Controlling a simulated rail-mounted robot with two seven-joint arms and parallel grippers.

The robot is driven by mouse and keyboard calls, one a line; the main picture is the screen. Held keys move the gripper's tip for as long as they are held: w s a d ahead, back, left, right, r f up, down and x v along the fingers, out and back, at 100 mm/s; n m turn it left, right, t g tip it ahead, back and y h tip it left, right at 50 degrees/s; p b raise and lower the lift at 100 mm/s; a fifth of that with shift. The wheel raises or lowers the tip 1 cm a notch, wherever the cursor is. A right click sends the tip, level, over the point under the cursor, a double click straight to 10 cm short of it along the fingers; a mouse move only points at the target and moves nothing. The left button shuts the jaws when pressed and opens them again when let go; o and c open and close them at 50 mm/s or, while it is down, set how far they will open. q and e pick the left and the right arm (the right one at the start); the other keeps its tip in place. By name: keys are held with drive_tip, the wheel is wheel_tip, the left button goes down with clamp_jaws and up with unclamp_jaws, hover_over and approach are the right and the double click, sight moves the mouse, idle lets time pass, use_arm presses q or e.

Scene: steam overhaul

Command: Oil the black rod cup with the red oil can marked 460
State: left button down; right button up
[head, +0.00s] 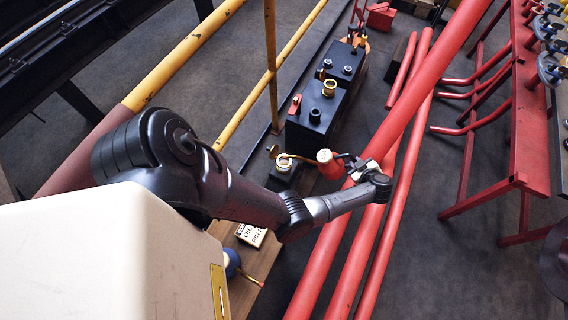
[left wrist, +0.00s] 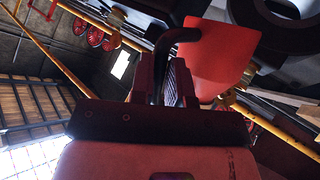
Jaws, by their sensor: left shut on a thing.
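My left gripper (head: 352,170) is shut on a red oil can (head: 328,163) to the right of the low black block. The can's thin brass spout runs left toward a brass-rimmed cup (head: 283,163) on a small dark block. I cannot tell whether the spout tip is over the cup or touches it. A round brass piece stands beside this cup. In the left wrist view, the gripper fingers (left wrist: 176,82) are at the black handle of the red can (left wrist: 215,58). No number on the can is readable. My right gripper is not in view.
Black boxes (head: 312,127) with brass and dark fittings stand behind the cup. Red pipes (head: 375,215) run close under my left gripper. A yellow rail (head: 185,62) and post stand left. A bench holds a sign (head: 251,234) and a blue can (head: 232,263).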

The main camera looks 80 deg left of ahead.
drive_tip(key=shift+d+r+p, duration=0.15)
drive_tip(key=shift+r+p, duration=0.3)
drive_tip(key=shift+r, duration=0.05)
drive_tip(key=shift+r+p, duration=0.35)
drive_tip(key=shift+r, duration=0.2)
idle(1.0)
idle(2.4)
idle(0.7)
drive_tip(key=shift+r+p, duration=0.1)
drive_tip(key=shift+p, duration=0.2)
idle(0.5)
